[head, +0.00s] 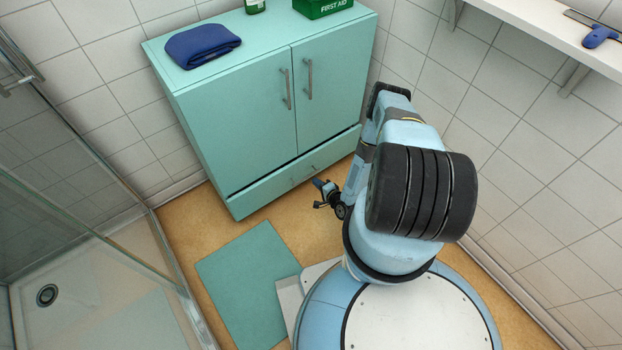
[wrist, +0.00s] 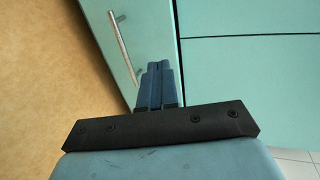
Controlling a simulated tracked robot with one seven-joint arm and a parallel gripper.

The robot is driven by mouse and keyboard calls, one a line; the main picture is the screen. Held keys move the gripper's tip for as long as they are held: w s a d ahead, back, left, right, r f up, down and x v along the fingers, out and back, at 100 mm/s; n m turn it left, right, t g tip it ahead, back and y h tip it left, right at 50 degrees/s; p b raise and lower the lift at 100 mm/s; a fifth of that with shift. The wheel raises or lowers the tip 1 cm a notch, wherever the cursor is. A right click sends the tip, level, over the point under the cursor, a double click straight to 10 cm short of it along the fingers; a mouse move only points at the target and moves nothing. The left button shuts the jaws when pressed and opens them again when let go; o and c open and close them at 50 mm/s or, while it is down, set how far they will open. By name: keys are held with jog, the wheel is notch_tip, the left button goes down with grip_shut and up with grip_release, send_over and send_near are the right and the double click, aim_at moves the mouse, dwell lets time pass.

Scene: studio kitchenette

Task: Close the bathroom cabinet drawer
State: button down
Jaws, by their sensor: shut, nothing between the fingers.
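The teal bathroom cabinet (head: 235,110) stands against the tiled back wall, with two doors shut above a low, wide drawer (head: 258,198). The drawer front seems to stand out a little beyond the doors. In the wrist view the drawer front (wrist: 150,25) lies left of a dark seam, with its metal bar handle (wrist: 125,48) at upper left. My gripper (head: 317,184) is low in front of the drawer, near its handle. Its blue fingers (wrist: 158,66) are shut together and empty, pointing at the drawer front. I cannot tell whether they touch it.
A folded blue towel (head: 202,45) and a green first aid box (head: 322,6) sit on the cabinet. A teal mat (head: 245,280) lies on the floor. A glass shower enclosure (head: 95,215) bounds the left, and a white shelf (head: 545,30) hangs at upper right.

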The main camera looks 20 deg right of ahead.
send_near(298, 164)
jog(key=x, duration=0.4)
jog(key=shift+w+a+f, duration=0.2)
jog(key=shift+a+f, duration=0.15)
jog(key=shift+f, duration=0.05)
jog(key=shift+w+a, duration=0.2)
jog(key=shift+w, duration=0.55)
